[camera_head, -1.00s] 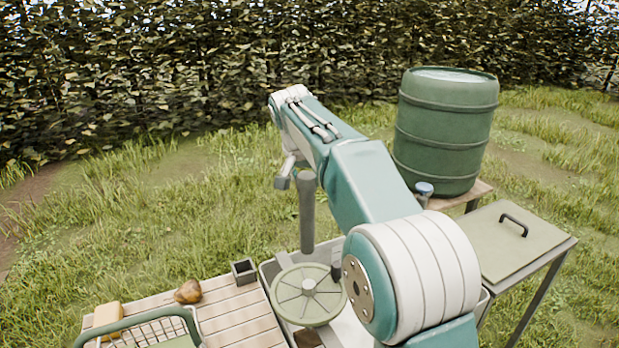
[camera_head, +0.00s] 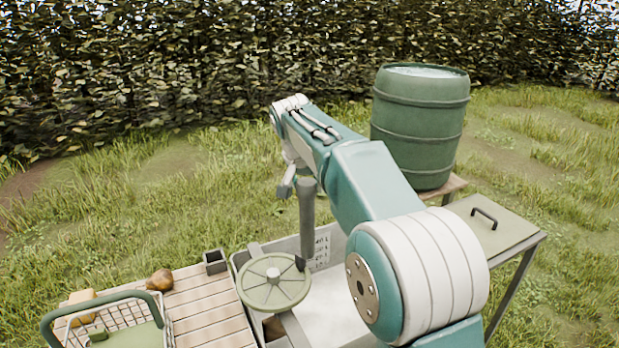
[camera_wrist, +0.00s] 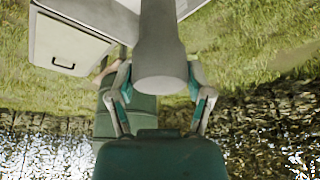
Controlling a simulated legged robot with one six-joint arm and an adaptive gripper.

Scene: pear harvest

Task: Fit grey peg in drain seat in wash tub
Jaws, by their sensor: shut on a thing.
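My gripper (camera_wrist: 162,88) is shut on the grey peg (camera_wrist: 163,45), which passes between its two fingers in the wrist view. In the head view the peg (camera_head: 307,225) hangs nearly upright below my gripper (camera_head: 297,184). Its lower end lies over the wash tub (camera_head: 335,312), beside a round green spoked disc (camera_head: 262,294). I cannot make out the drain seat.
A slatted wooden top (camera_head: 205,312) left of the tub holds a pear (camera_head: 160,280), a small square cup (camera_head: 215,262) and a wire basket (camera_head: 110,318). A green barrel (camera_head: 420,128) stands behind right. A lidded side table (camera_head: 495,235) stands right.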

